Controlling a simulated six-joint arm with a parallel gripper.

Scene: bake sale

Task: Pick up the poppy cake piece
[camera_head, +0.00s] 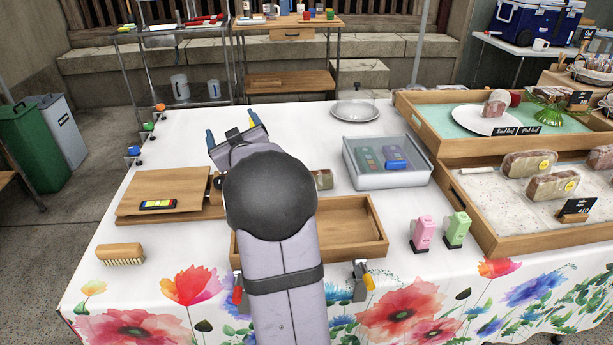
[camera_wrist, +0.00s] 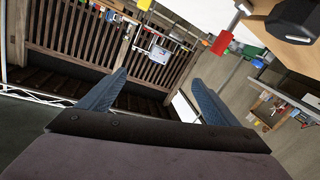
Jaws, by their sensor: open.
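My gripper (camera_head: 232,128) is raised over the middle-left of the white table, with its two blue fingertips apart and nothing between them. In the wrist view the open fingers (camera_wrist: 158,88) point away from the tabletop towards a slatted wall. No piece is clearly marked as poppy cake. A small wrapped brownish piece (camera_head: 324,179) sits just right of my arm, behind the wooden tray, partly hidden by the arm. Larger wrapped loaf-like pieces (camera_head: 528,163) lie in the right-hand wooden crate, and another (camera_head: 496,103) stands on a white plate behind.
An empty wooden tray (camera_head: 375,247) lies below my arm. A cutting board (camera_head: 140,190) and brush (camera_head: 120,255) are left. A clear bin (camera_head: 400,178), grey plate (camera_head: 355,111), and pink (camera_head: 422,233) and green (camera_head: 456,229) dispensers stand right. White cloth is bare at centre-back.

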